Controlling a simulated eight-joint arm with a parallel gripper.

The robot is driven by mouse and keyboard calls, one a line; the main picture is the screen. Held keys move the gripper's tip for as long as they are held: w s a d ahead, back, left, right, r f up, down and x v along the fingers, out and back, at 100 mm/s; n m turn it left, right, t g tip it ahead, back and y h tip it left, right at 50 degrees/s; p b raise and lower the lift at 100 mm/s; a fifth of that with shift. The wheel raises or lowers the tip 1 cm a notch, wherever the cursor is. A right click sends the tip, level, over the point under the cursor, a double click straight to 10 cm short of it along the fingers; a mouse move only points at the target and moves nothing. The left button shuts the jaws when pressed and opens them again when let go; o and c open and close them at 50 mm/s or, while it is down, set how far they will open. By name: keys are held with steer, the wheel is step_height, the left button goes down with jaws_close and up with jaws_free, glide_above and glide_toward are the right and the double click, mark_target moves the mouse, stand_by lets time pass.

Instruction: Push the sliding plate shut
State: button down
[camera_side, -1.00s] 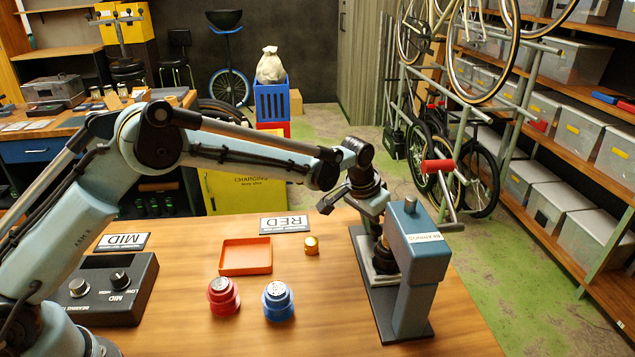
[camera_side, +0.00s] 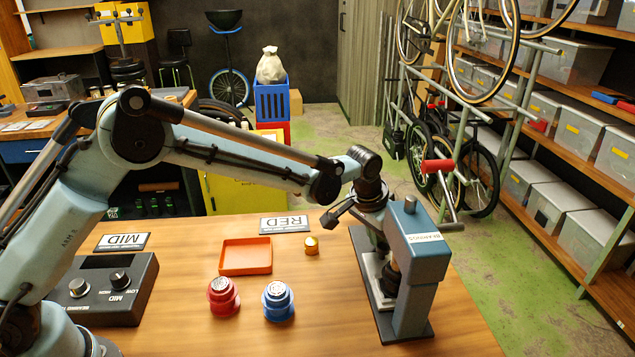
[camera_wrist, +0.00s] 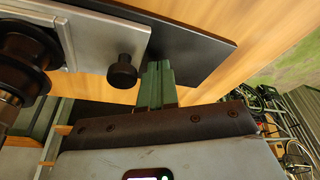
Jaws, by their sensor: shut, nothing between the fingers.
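The sliding plate (camera_side: 371,266) is a light grey metal slab on the dark base of the blue-grey press (camera_side: 418,240). In the wrist view the plate (camera_wrist: 95,40) carries a black knob (camera_wrist: 122,72) near its edge. My gripper (camera_wrist: 157,66) shows there as green fingers, shut and empty, close beside the knob at the plate's edge. I cannot tell whether they touch it. In the side view my wrist is over the far end of the press base, and the fingertips are largely hidden by the press and wrist. A dark cylinder stands above the plate.
The press has a red-handled lever (camera_side: 438,166) at its top. On the table are an orange tray (camera_side: 245,270), a small brass piece (camera_side: 311,246), a red pot (camera_side: 223,297), a blue pot (camera_side: 278,302) and a control box (camera_side: 112,288). The table's front middle is clear.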

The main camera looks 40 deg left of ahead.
steer(key=shift+w+a+r, duration=0.15)
steer(key=shift+r, duration=0.6)
steer(key=shift+w+a+r, duration=0.15)
steer(key=shift+a+r, duration=0.05)
steer(key=shift+r, duration=0.55)
steer(key=shift+w+a+r, duration=0.15)
steer(key=shift+r, duration=0.6)
steer(key=shift+s+a+r, duration=0.1)
steer(key=shift+a+r, duration=0.05)
steer(key=shift+r, duration=0.05)
steer(key=s+a+r+n+t, duration=0.2)
steer(key=s+a+r, duration=0.8)
steer(key=s, duration=0.2)
steer(key=s+a+f+t, duration=0.1)
steer(key=s+a, duration=0.1)
steer(key=s, duration=0.4)
steer(key=s+a+f+n+t, duration=0.1)
steer(key=s+a+f, duration=0.1)
steer(key=s, duration=0.5)
steer(key=shift+s+a+y, duration=0.25)
steer(key=shift+a+y, duration=0.15)
steer(key=shift+a, duration=0.3)
